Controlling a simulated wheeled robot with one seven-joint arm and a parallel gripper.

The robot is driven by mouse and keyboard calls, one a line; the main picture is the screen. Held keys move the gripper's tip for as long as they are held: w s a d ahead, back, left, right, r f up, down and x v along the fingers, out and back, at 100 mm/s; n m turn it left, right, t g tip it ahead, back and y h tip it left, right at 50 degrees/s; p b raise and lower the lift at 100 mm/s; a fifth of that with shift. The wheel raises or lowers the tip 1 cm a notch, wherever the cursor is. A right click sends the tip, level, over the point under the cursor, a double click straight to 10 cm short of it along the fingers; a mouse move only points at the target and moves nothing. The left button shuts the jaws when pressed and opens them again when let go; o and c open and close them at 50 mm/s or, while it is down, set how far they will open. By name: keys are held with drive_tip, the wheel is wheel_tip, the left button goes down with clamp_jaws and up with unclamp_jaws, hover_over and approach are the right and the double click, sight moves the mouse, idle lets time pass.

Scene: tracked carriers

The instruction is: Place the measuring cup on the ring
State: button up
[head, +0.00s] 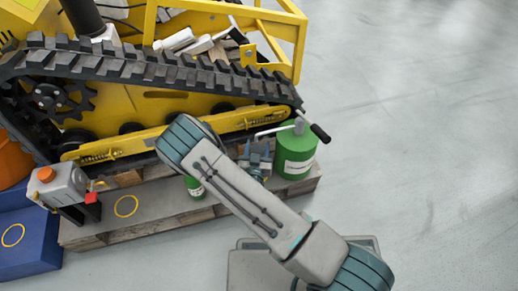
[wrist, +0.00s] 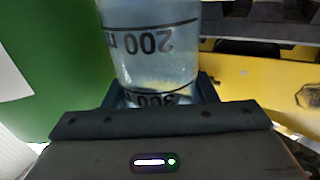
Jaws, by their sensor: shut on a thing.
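The measuring cup (wrist: 150,60) fills the upper middle of the wrist view. It is clear, with dark volume marks that read upside down. My gripper (wrist: 155,90) is shut on it, with a dark finger on each side. In the head view my arm largely hides the gripper, and I cannot make out the cup there. A yellow ring (head: 126,206) is marked on the wooden pallet, left of my arm. A second yellow ring (head: 13,235) is on the blue box at the far left. I cannot tell which ring is meant.
A green canister (head: 295,155) stands at the pallet's right end; green also fills the left of the wrist view. A yellow tracked carrier (head: 150,85) is behind. A grey can with an orange cap (head: 62,183) stands left of the pallet ring. Open floor lies right.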

drive_tip(key=shift+a+f, duration=0.2)
drive_tip(key=shift+f, duration=0.05)
drive_tip(key=shift+f, duration=0.2)
drive_tip(key=o, duration=1.3)
drive_tip(key=shift+o, duration=0.2)
drive_tip(key=shift+r, duration=0.15)
